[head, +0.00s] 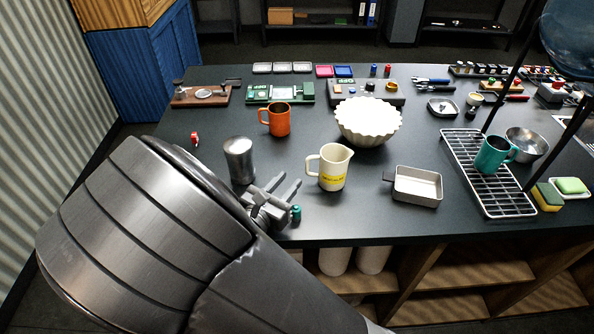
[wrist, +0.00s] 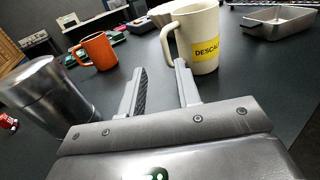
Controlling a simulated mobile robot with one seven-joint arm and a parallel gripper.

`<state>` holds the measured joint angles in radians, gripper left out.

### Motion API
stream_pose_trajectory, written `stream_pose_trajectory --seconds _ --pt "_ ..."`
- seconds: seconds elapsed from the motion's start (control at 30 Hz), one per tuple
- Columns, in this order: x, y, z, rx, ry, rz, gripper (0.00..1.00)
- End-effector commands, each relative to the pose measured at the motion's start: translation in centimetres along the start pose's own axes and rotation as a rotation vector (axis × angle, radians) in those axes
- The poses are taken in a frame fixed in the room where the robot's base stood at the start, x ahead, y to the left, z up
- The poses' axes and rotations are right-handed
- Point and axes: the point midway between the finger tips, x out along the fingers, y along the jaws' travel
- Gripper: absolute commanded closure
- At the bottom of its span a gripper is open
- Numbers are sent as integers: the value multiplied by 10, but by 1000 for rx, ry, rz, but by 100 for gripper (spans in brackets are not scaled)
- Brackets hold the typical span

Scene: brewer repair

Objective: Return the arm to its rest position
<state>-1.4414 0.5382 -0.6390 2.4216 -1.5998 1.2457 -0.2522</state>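My gripper (head: 283,190) is over the front edge of the dark table (head: 400,221), and my arm comes in from the lower left of the head view. In the wrist view my gripper (wrist: 157,84) has its two fingers apart with nothing between them. A metal canister (head: 240,160) stands just behind and left of it; it also shows in the wrist view (wrist: 50,98). A cream pitcher (head: 335,168) with a yellow label stands just right of the gripper, and in the wrist view (wrist: 196,40) it is beyond the right finger, apparently apart from it.
An orange mug (head: 278,120) and a fluted cream bowl (head: 368,121) stand farther back. A metal pan (head: 415,187) lies to the right. A wire rack (head: 487,172) holds a teal mug (head: 494,154). A small teal item (head: 296,213) shows beside my gripper. The front-left table is partly hidden by my arm.

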Motion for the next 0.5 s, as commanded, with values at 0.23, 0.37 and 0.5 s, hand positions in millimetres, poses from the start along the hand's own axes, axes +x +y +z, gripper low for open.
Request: stream_pose_trajectory --seconds 0.23,0.37,0.5 --pt "-15 0 0 -1 0 0 70" --pt "-16 0 0 -1 0 -1 70" --pt "-15 0 0 -1 0 -1 70"
